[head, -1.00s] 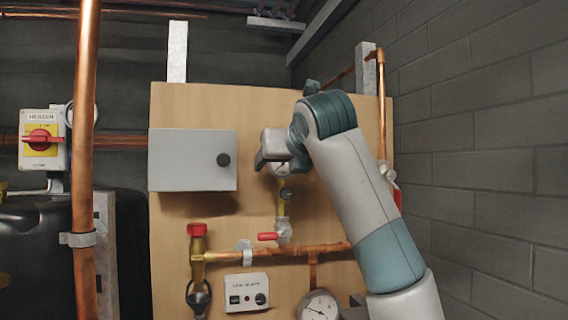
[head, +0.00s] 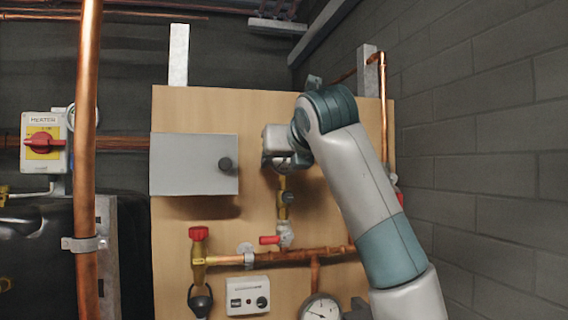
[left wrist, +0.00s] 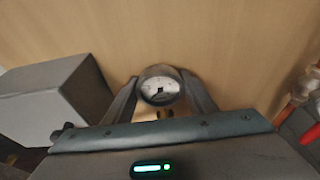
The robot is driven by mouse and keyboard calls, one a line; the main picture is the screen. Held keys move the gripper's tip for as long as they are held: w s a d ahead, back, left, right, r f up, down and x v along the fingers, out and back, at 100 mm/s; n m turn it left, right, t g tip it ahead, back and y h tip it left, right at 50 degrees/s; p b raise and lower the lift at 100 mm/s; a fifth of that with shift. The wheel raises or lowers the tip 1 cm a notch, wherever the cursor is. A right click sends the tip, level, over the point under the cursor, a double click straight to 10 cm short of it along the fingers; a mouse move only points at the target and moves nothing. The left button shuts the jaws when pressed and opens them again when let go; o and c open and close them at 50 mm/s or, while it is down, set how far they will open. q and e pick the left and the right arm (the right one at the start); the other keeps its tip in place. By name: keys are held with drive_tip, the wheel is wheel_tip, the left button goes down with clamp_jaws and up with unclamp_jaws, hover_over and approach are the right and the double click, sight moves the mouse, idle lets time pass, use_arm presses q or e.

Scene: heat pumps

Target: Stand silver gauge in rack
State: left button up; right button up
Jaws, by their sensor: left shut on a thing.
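In the head view, the gripper (head: 277,162) is at the top of a short vertical brass fitting (head: 283,205) on the wooden board. The gauge is mostly hidden there by the gripper and wrist. I cannot tell whether it still touches the fitting. No rack is clearly identifiable. My right gripper is out of view.
A grey box (head: 194,164) is just left of the gripper. Below are a red lever valve (head: 270,240), a copper pipe (head: 300,254), a control box (head: 248,296) and another dial gauge (head: 321,309). A block wall (head: 480,150) stands on the right.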

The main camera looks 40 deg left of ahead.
use_arm(q)
drive_tip(key=shift+r+p, duration=0.65)
drive_tip(key=shift+r, duration=0.65)
